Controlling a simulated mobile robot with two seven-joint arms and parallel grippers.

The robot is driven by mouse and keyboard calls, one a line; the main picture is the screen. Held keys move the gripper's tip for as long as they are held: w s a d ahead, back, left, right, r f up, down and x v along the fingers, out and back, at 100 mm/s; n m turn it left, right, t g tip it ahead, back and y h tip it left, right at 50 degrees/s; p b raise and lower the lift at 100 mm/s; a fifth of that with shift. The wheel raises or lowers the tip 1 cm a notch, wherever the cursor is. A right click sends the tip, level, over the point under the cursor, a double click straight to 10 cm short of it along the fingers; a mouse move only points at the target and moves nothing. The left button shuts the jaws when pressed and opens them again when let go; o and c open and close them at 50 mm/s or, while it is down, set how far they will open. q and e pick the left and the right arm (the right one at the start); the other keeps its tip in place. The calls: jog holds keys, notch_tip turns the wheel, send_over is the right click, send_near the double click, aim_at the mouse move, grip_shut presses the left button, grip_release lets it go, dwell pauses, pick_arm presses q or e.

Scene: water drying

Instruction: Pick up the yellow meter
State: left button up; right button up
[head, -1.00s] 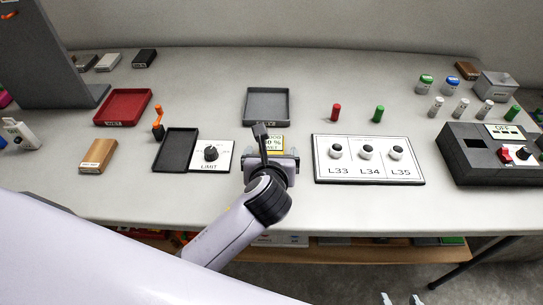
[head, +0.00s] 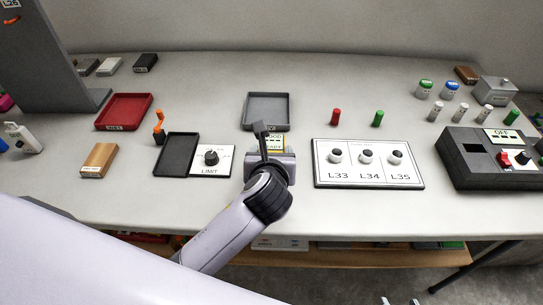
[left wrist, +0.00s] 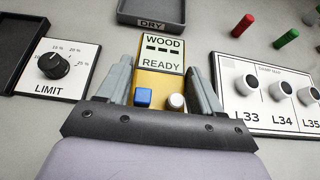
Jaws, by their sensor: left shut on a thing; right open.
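The yellow meter (left wrist: 161,85) has a pale screen reading "WOOD" and "READY", plus a blue button and a white button, in the left wrist view. It stands between the two fingers of my left gripper (left wrist: 163,88), which is shut on it. In the head view, my left gripper (head: 268,155) is over the table centre and hides most of the meter (head: 274,143). I cannot tell whether the meter touches the table. My right gripper (head: 399,300) is only partly seen at the bottom edge, in front of the table.
A grey "DRY" tray (head: 267,110) is just behind the meter. The LIMIT dial panel (head: 212,160) is left, the L33–L35 panel (head: 367,163) right. A red tray (head: 123,111), a wooden block (head: 99,160) and a dark device (head: 490,155) stand farther out.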

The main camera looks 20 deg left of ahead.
pick_arm(q)
notch_tip(320, 180, up, 18)
jog(key=p, duration=0.4)
jog(key=shift+r, duration=0.15)
pick_arm(e)
jog(key=r, duration=0.4)
jog(key=shift+s+d, duration=0.1)
jog(key=shift+d, duration=0.1)
pick_arm(q)
jog(key=shift+a, duration=0.15)
